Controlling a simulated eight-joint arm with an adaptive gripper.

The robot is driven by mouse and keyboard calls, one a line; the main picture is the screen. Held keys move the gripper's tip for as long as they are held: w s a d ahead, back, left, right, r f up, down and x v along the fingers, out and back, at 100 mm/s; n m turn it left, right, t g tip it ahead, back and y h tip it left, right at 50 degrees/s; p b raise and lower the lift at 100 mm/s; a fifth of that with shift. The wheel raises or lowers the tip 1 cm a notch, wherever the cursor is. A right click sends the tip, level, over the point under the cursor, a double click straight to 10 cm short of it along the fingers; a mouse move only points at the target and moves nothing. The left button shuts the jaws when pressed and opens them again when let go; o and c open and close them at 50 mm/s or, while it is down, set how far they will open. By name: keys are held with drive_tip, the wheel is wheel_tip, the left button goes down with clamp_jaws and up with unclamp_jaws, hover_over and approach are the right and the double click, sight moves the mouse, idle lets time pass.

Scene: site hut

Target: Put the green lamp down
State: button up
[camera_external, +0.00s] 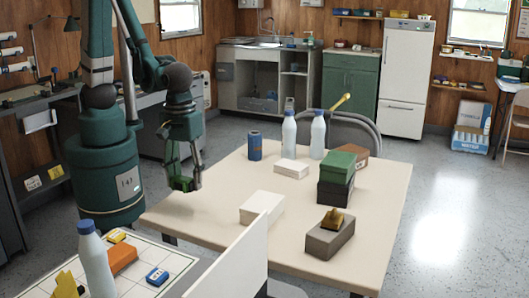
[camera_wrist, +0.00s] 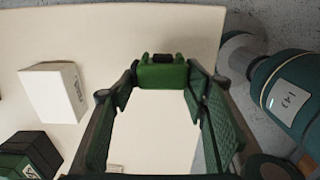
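The green lamp (camera_wrist: 162,72) is a small green block with a dark piece in the middle of its upper edge. In the wrist view it fills the gap between the tips of my gripper (camera_wrist: 162,75), which is shut on it. In the external view the lamp (camera_external: 182,184) shows at the lower end of my gripper (camera_external: 184,178), by the left edge of the beige table (camera_external: 200,213). Part of the lamp is hidden by the fingers. I cannot tell whether it touches the tabletop or hangs just above it.
White boxes (camera_external: 262,206) (camera_external: 291,168), a blue can (camera_external: 254,147), bottles (camera_external: 318,136), a green box (camera_external: 338,163) on a black one (camera_external: 334,191), and a grey box (camera_external: 330,238) stand on the table. Its left part is clear. A white panel (camera_external: 235,262) rises in front.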

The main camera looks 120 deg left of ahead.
sight(186, 176)
drive_tip(key=shift+f+b, duration=0.35)
drive_tip(key=shift+f, duration=1.25)
drive_tip(key=shift+f, duration=0.1)
drive_tip(key=shift+f+b, duration=0.65)
drive_tip(key=shift+f, duration=1.35)
drive_tip(key=shift+f, duration=0.2)
drive_tip(key=o, duration=0.5)
drive_tip(key=shift+r, duration=0.1)
drive_tip(key=shift+o, duration=0.2)
drive_tip(key=shift+r, duration=0.2)
drive_tip(key=shift+r+p, duration=1.8)
drive_tip(key=shift+r, duration=4.15)
